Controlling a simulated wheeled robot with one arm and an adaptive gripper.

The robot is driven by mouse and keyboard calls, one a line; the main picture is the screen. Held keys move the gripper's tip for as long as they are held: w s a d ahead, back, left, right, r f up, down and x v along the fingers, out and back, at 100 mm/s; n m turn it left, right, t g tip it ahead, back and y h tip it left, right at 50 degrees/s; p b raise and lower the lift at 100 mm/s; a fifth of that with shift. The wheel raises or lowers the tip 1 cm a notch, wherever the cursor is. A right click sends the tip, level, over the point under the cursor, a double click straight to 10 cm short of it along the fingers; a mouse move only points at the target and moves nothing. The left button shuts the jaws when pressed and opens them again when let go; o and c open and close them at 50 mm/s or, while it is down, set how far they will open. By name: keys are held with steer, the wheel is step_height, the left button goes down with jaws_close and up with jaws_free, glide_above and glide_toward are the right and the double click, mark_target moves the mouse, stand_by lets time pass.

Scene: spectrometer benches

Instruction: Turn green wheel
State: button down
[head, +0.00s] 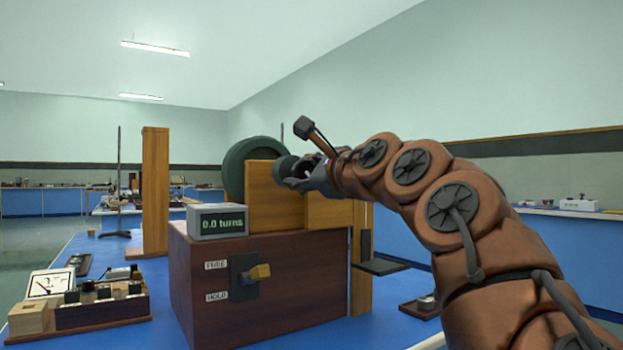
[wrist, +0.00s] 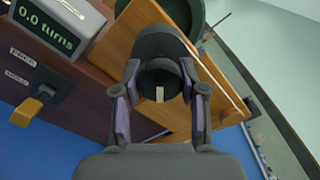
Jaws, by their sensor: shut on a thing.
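The dark green wheel (head: 240,160) stands upright behind a wooden upright panel (head: 272,197) on a brown wooden box; the panel hides part of it. Its edge also shows at the top of the wrist view (wrist: 192,12). A dark round knob (wrist: 158,45) sits on the near side of the panel. My gripper (head: 292,172) is shut on this knob, with one finger on each side in the wrist view (wrist: 160,88). How the knob joins the wheel is hidden. A grey display (head: 218,222) on the box reads 0.0 turns.
A yellow-handled lever (head: 259,272) is on the box front beside labels FREE and HOLD. A meter and a block with black knobs (head: 100,305) stand left on the blue bench. A tall wooden post (head: 155,190) and a thin stand are behind.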

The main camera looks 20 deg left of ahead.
steer(key=shift+n, duration=0.8)
stand_by(1.3)
steer(key=shift+n, duration=0.9)
stand_by(0.4)
